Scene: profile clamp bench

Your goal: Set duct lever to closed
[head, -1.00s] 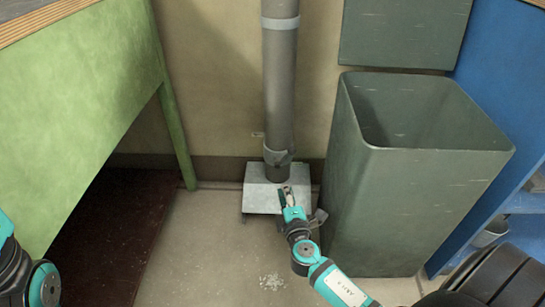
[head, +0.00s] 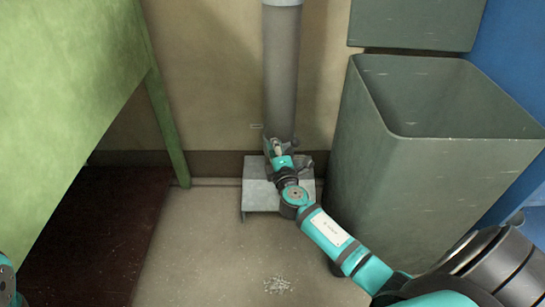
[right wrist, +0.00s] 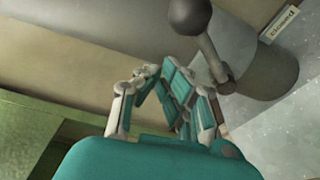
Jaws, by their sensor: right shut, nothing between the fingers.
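The grey duct (head: 281,75) runs down the wall to a pale metal box (head: 258,198) on the floor. The right wrist view shows the duct lever, a thin rod with a round dark knob (right wrist: 189,16), fixed to a grey cylindrical part (right wrist: 265,70). A small label (right wrist: 279,23) beside it seems to read "Closed", turned over. My right gripper (head: 272,143) is shut and empty at the duct's lower end; its fingers (right wrist: 163,76) are beside the lever in the wrist picture. I cannot tell whether they touch. It hides part of the duct's lower end in the head view.
A tall open green-grey bin (head: 430,165) stands close to the right of the duct. A green bench (head: 65,95) stands at the left, with a dark floor area (head: 100,230) beneath. Pale debris (head: 278,285) lies on the otherwise clear floor in front.

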